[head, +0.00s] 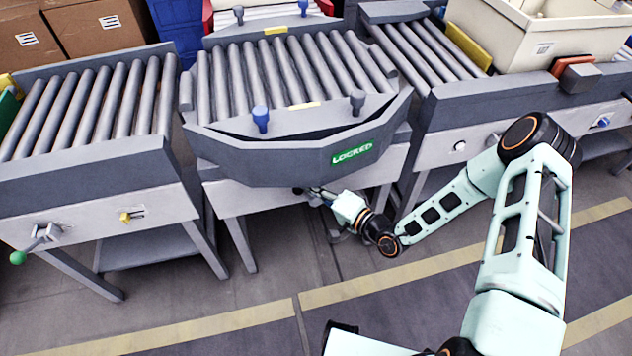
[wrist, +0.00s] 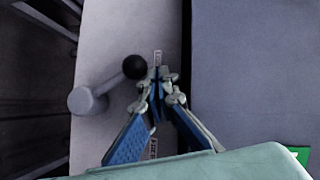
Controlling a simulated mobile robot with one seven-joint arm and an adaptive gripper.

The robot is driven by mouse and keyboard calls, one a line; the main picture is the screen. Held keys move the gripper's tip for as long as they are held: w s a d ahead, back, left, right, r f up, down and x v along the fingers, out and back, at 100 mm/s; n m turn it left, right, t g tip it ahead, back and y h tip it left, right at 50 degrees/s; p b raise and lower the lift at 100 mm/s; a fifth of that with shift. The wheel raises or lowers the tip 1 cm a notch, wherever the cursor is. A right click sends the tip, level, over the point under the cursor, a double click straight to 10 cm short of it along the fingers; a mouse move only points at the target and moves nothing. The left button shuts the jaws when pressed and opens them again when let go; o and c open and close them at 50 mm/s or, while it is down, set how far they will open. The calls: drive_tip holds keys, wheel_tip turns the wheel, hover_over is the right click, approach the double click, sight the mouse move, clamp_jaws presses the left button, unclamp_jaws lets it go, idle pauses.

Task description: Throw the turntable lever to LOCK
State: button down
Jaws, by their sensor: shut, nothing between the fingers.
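The turntable (head: 290,160) stands in the middle of the head view, with a green plate reading LOCKED (head: 351,153) on its front. The lever (wrist: 106,89) shows in the wrist view, with a round grey hub and an arm ending in a black ball knob (wrist: 135,67). It slants up and right from the hub, toward a small label (wrist: 157,57) too small to read. A second label (wrist: 153,148) lies lower, partly behind the fingers. My gripper (wrist: 160,72) is shut and empty, its tips just right of the knob; contact is unclear.
Roller conveyors stand left (head: 85,110) and right (head: 425,60) of the turntable. A cream bin (head: 535,35) sits at the upper right. The floor in front is open, with yellow stripes.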

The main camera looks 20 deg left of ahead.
drive_tip(key=shift+s+a+f, duration=0.1)
drive_tip(key=shift+s+a, duration=0.15)
drive_tip(key=shift+a, duration=0.1)
drive_tip(key=shift+a, duration=0.1)
idle(0.4)
drive_tip(key=v, duration=1.2)
drive_tip(key=shift+s+f, duration=0.1)
drive_tip(key=shift+f, duration=0.05)
